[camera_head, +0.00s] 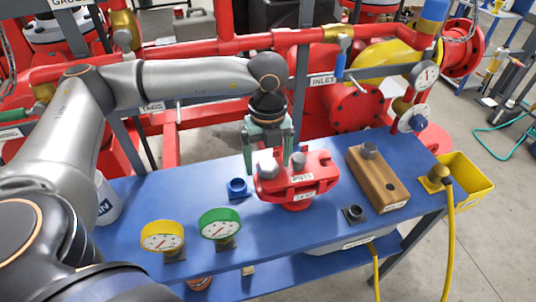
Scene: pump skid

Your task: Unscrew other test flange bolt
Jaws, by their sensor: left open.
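The red test flange (322,177) stands on the blue bench and carries a "PN16" label. Two grey bolts show on its top: a hex-headed left bolt (267,164) and a right bolt (298,160). My left gripper (269,170) points down over the flange's left side, its greenish fingers open around the left bolt's head. I cannot tell whether either finger touches it. A wooden block (374,178) to the right holds one grey bolt (368,150) and has a dark empty hole nearer its front. My right gripper is not in view.
A blue ring-like part (237,187) and a small dark fitting (354,213) sit near the flange. A yellow gauge (162,236) and a green gauge (220,224) stand in front. A yellow bin (466,184) is at the right end. Red pipework (200,52) runs behind.

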